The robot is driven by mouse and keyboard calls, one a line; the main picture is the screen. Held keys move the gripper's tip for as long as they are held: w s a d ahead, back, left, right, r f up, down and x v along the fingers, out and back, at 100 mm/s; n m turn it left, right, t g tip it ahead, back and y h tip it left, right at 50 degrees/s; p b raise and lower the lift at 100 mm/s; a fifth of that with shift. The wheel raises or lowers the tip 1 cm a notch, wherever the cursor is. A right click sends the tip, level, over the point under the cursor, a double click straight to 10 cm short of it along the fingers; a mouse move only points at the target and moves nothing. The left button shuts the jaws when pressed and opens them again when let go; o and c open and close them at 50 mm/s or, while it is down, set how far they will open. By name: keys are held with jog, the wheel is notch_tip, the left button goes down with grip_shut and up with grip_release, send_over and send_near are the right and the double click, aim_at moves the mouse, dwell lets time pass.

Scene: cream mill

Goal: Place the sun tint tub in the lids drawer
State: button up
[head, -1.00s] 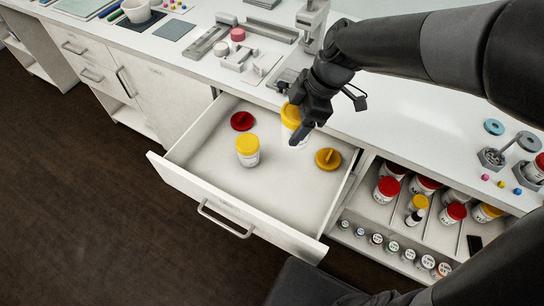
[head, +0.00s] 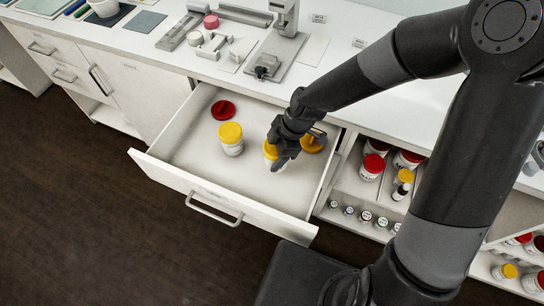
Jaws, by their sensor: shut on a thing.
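The open lids drawer (head: 176,176) is pulled out from under the counter. My gripper (head: 279,160) is inside its outline, at the right half, shut on a white tub with a yellow lid (head: 270,152), which I take to be the sun tint tub. My fingers hide part of the tub, and I cannot tell whether its base touches the drawer floor. Another yellow-lidded white tub (head: 231,140) stands upright to the left in the drawer. A red lid (head: 223,110) lies behind that tub. A yellow lid (head: 313,142) lies just right of my gripper, partly hidden.
An open shelf to the right of the drawer holds red-lidded tubs (head: 373,166) and a row of small jars (head: 366,215). The counter (head: 350,75) above carries grey fixtures (head: 276,58). The drawer's front left floor is clear.

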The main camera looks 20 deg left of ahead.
jog(key=shift+f, duration=2.1)
jog(key=shift+f, duration=0.1)
jog(key=o, duration=1.1)
jog(key=v, duration=1.2)
